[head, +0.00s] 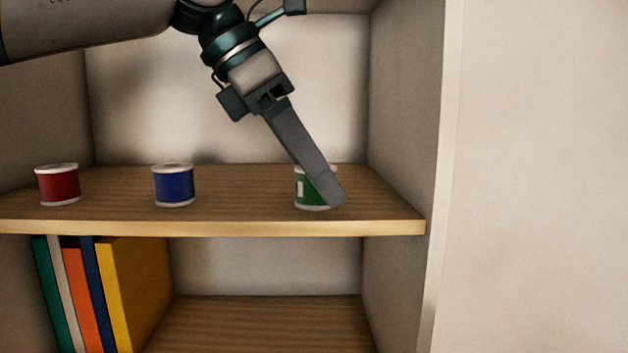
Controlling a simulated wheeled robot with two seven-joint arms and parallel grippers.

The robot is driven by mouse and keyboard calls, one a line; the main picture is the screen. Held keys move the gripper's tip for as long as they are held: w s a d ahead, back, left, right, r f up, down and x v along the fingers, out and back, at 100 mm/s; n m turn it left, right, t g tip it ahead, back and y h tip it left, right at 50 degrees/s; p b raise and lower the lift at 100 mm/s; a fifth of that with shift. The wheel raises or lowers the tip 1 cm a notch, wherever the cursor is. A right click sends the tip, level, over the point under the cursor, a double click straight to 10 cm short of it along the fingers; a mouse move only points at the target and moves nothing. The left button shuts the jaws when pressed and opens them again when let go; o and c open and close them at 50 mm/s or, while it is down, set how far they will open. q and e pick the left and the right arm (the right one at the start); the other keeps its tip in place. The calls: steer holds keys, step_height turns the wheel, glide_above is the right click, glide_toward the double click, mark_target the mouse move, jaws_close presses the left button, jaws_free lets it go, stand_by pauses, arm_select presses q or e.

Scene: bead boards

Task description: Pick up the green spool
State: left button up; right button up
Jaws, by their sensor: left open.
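The green spool (312,196) stands upright on the wooden shelf, near its right end, with pale rims at top and bottom. My left gripper (334,197) reaches down from the upper left, and its finger covers the right part of the spool. The gripper is seen side-on, so one finger hides the other. It is open. Whether a finger touches the spool cannot be told. My right gripper is not in view.
A blue spool (174,186) and a red spool (58,185) stand on the same shelf (240,212) to the left. The cabinet's right wall (405,130) is close to the gripper. Several books (135,290) stand on the lower shelf (270,325).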

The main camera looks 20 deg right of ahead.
arm_select(q)
steer(key=shift+d, duration=0.15)
steer(key=c, duration=1.2)
steer(key=shift+o, duration=0.2)
steer(key=shift+r, duration=0.15)
steer(key=shift+r+b, duration=0.4)
steer(key=shift+b, duration=0.25)
steer(key=s+a+b, duration=0.2)
steer(key=s+b, duration=0.3)
steer(key=s, duration=0.4)
steer(key=s+a+b, duration=0.1)
steer(key=s+b, duration=0.4)
steer(key=s, duration=0.3)
steer(key=shift+s+a+r, duration=0.2)
steer(key=shift+s+a, duration=0.15)
